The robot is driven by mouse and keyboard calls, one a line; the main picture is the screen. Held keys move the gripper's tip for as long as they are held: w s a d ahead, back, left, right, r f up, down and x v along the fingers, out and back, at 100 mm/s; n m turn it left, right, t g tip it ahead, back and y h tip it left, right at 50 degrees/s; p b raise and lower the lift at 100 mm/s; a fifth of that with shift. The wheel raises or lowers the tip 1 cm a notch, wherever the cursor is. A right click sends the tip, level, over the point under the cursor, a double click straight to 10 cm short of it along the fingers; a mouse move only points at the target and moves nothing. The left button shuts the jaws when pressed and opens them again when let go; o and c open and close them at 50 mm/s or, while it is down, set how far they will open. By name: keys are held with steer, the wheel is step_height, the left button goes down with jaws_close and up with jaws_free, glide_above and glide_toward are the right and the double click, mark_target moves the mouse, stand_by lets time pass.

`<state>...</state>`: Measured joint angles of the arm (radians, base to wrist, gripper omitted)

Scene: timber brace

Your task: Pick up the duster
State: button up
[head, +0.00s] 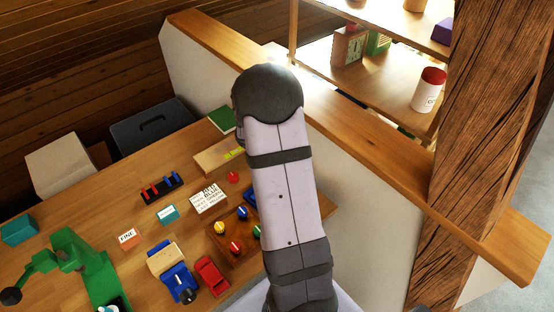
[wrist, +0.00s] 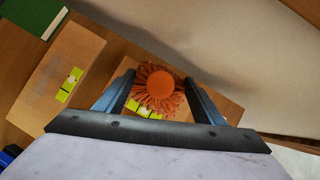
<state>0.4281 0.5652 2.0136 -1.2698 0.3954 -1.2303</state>
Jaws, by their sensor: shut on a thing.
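The duster (wrist: 160,90) shows in the wrist view as a round orange head with a shaggy fringe. My gripper (wrist: 159,80) has its two blue-grey fingers on either side of it and is shut on it. The duster's lower part is hidden. In the head view my arm covers both the gripper and the duster.
Beneath the duster is a wooden block (wrist: 216,100); another block with a yellow-green label (wrist: 55,75) lies to its left. A pale wall with a wooden cap (head: 350,105) and a timber post (head: 480,110) stand right. The bench holds a red toy car (head: 211,273) and a green tool (head: 90,268).

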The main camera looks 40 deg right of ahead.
step_height(320, 180, up, 7)
steer(key=shift+f+p, duration=0.15)
steer(key=shift+p, duration=0.8)
